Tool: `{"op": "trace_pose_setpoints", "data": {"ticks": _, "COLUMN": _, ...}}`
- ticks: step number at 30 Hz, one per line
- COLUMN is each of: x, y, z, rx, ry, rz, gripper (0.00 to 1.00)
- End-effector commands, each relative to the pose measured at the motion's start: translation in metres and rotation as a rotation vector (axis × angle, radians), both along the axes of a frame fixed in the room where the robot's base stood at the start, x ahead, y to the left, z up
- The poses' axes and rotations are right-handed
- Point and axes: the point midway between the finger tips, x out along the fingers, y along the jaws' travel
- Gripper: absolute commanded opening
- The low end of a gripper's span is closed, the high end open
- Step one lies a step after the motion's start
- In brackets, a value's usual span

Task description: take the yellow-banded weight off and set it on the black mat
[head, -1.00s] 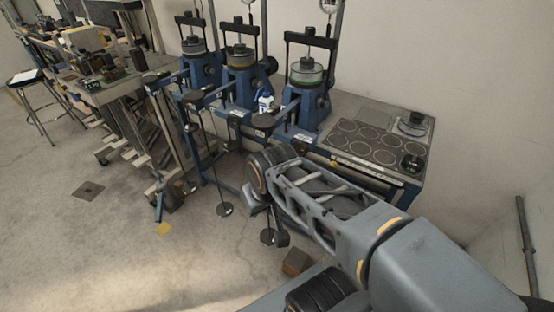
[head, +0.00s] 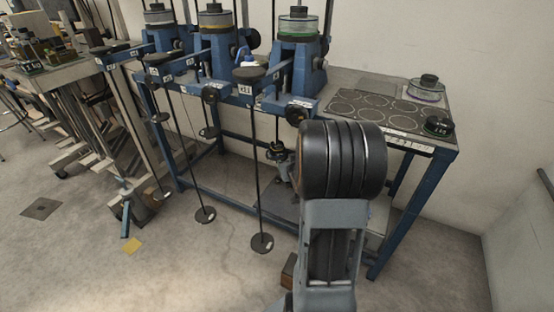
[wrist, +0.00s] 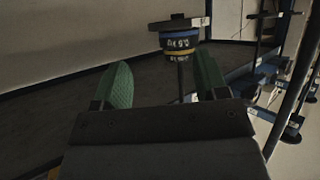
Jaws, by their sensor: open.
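In the wrist view the yellow-banded weight (wrist: 180,54) sits on a hanger, directly under a blue-banded weight (wrist: 179,39). A dark plate lies on top of them and a thin rod runs down below. My gripper (wrist: 163,82) is open and empty, its green-padded fingers apart. The weights appear ahead of and above the fingertips, nearer the right finger, and nothing is gripped. In the head view a small yellow-banded stack (head: 277,151) shows low beside my arm, which hides most of my gripper there. The black mat (head: 392,103) with ring outlines lies on the bench at the right.
A purple-banded weight (head: 424,91) and a green-banded weight (head: 438,127) stand at the mat's right side. Blue lever frames (head: 215,50) line the bench, with hanging rods (head: 262,190) below. A wooden block (head: 289,270) lies on the floor.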

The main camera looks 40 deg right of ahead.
Motion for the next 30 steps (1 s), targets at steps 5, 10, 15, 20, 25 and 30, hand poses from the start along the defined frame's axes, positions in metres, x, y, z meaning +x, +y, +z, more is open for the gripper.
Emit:
{"op": "trace_pose_setpoints", "data": {"ticks": 5, "x": 0.018, "y": 0.000, "z": 0.023, "rx": -0.043, "ry": -0.202, "rz": 0.064, "gripper": 0.67}}
{"op": "trace_pose_setpoints", "data": {"ticks": 10, "x": 0.025, "y": 0.004, "z": 0.038, "rx": -0.057, "ry": -0.298, "rz": 0.096, "gripper": 0.67}}
{"op": "trace_pose_setpoints", "data": {"ticks": 15, "x": 0.034, "y": 0.002, "z": 0.034, "rx": -0.059, "ry": -0.318, "rz": 0.102, "gripper": 0.67}}
{"op": "trace_pose_setpoints", "data": {"ticks": 20, "x": 0.048, "y": -0.001, "z": 0.021, "rx": -0.058, "ry": -0.315, "rz": 0.103, "gripper": 0.67}}
{"op": "trace_pose_setpoints", "data": {"ticks": 25, "x": 0.065, "y": -0.006, "z": 0.009, "rx": -0.059, "ry": -0.315, "rz": 0.102, "gripper": 0.67}}
{"op": "trace_pose_setpoints", "data": {"ticks": 30, "x": 0.082, "y": -0.012, "z": 0.004, "rx": -0.060, "ry": -0.316, "rz": 0.103, "gripper": 0.67}}
